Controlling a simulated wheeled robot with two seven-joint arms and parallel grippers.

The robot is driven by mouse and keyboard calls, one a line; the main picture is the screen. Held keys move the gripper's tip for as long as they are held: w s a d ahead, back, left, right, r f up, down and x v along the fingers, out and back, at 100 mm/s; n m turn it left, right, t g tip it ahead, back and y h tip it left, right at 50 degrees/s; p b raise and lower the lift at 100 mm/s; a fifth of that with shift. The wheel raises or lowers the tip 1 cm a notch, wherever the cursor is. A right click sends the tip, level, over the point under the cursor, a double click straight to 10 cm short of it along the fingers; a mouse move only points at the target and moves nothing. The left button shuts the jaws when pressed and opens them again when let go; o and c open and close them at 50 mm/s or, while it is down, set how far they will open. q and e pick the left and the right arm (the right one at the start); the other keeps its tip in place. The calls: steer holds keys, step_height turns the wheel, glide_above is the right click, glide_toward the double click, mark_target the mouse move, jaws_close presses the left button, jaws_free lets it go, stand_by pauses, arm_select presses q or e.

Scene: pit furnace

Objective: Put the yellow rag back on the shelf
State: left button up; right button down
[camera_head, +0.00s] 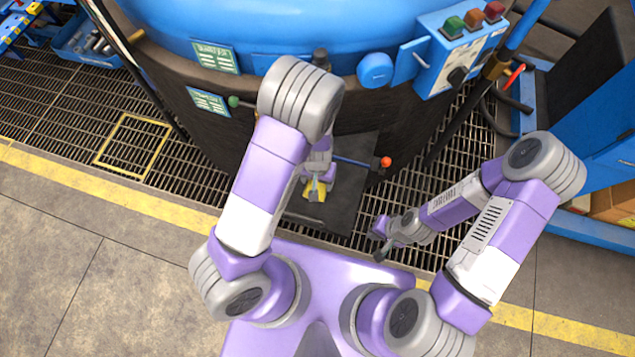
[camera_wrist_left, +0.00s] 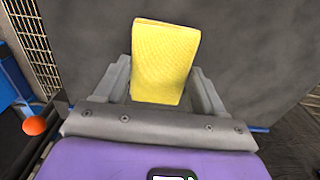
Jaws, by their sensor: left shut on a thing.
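The yellow rag (camera_wrist_left: 165,62) is a folded rectangular pad between the two grey fingers of my left gripper (camera_wrist_left: 163,88) in the left wrist view. The gripper is shut on its near end. In the head view the rag (camera_head: 308,190) is small and partly hidden by my left gripper (camera_head: 316,188), in front of the furnace. A dark flat panel (camera_head: 346,200) lies below and behind it; I cannot tell whether this is the shelf or whether the rag touches it. My right gripper (camera_head: 382,240) is empty, its fingers apart, right of the panel.
The round furnace (camera_head: 400,130) with a blue top stands close ahead. A rod with an orange knob (camera_head: 386,162) sticks out right of my left gripper. A button box (camera_head: 460,45) hangs at upper right. Metal grating (camera_head: 60,110) covers the floor left; blue cabinet at right (camera_head: 600,120).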

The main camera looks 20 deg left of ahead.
arm_select(q)
steer(key=shift+f, duration=0.2)
steer(key=shift+f, duration=0.1)
steer(key=o, duration=0.9)
steer(key=shift+o, duration=0.2)
step_height(320, 180, up, 12)
steer(key=p, duration=0.5)
steer(key=shift+p, duration=0.35)
steer(key=shift+s, duration=0.1)
